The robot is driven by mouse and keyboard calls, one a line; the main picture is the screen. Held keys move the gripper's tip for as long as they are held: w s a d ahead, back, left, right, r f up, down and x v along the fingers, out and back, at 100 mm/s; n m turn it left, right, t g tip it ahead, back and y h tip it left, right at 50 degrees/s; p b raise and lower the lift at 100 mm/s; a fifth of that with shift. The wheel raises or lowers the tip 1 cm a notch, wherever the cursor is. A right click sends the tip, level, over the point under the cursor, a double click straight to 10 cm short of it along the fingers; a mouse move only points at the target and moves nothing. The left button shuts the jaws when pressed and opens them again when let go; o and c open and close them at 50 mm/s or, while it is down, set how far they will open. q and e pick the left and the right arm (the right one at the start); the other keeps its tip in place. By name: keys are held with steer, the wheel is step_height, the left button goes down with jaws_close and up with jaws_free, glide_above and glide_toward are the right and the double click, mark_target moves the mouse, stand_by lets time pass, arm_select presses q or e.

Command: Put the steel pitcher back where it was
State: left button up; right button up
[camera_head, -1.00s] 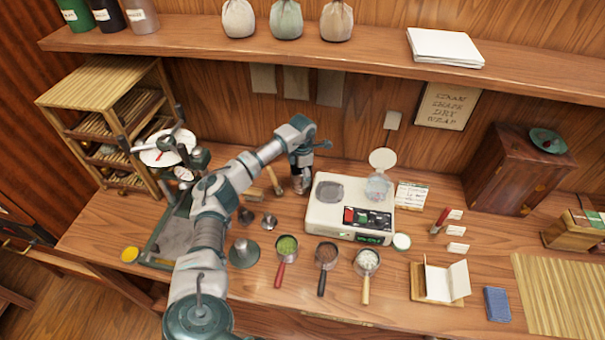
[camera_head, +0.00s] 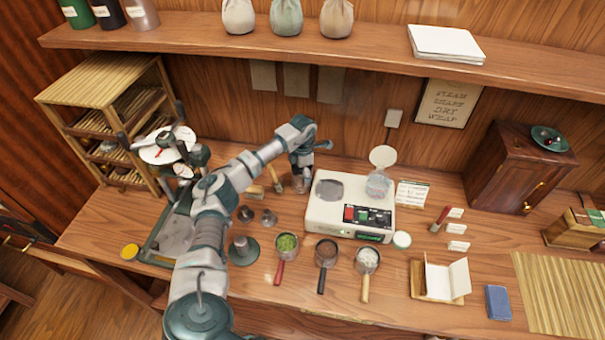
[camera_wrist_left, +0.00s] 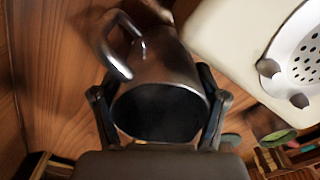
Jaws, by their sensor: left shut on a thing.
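The steel pitcher (camera_wrist_left: 155,75) fills the middle of the left wrist view, its dark open mouth facing the camera and its handle at upper left. My left gripper (camera_wrist_left: 158,100) is shut on the pitcher, with one finger on each side of its body. In the head view my left gripper (camera_head: 304,170) is beside the left end of the white machine, near the back wall. Only a small part of the pitcher (camera_head: 300,184) shows there, below the gripper. I cannot tell whether its base touches the table. My right gripper is not in view.
The white machine (camera_head: 330,218) stands close to the right of the pitcher. Small metal cups (camera_head: 269,217) and a dark round stand (camera_head: 243,251) are left of it. Handled pans (camera_head: 327,254) line the front. The shelf (camera_head: 300,58) runs above.

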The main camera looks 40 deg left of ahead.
arm_select(q)
steer(key=shift+f, duration=0.1)
steer(key=o, duration=1.8)
steer(key=shift+d, duration=0.1)
step_height(320, 180, up, 12)
steer(key=shift+f, duration=0.15)
